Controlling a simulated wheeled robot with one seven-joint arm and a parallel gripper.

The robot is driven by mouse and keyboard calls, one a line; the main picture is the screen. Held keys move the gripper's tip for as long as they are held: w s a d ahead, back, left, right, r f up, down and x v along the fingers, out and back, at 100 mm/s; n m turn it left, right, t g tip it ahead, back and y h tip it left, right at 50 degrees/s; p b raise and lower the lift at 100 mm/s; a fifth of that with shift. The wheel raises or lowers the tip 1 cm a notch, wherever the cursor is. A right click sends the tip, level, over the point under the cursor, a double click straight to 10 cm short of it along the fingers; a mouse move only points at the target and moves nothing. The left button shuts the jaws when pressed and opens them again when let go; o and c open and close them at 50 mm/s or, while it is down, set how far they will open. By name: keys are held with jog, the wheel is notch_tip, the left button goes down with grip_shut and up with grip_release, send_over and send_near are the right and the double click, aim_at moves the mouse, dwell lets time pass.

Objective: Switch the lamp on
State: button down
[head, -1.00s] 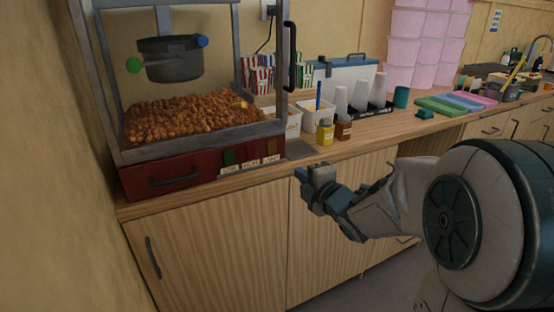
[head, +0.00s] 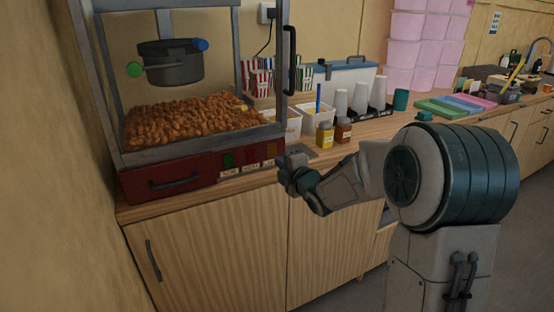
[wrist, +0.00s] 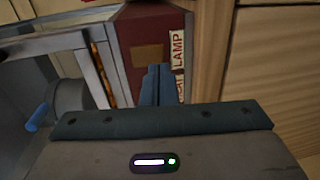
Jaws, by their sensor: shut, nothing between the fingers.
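The popcorn machine's red base (head: 170,181) carries a green switch (head: 228,160), a red switch (head: 251,156) and an amber switch (head: 270,150), each with a white label below. In the wrist view, a label reading LAMP (wrist: 178,50) is beside the amber switch (wrist: 147,55). My gripper (head: 283,161) is shut and empty, just right of the base's front corner and close to the amber switch. In the wrist view, my fingertips (wrist: 157,68) appear right by the amber switch and partly cover the neighbouring label. I cannot tell whether they touch the panel.
The wooden counter (head: 190,199) runs beneath the machine. Yellow (head: 325,135) and brown (head: 343,131) bottles, white tubs (head: 317,117) and cup stacks (head: 360,97) stand right of my gripper. The floor before the cabinets is clear.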

aim_at(272, 156)
jog(key=shift+x, duration=1.55)
jog(key=shift+w+f+b, duration=0.1)
jog(key=shift+f+b, duration=0.2)
jog(key=shift+b, duration=0.6)
jog(key=shift+r, duration=0.25)
jog(key=shift+f, duration=0.1)
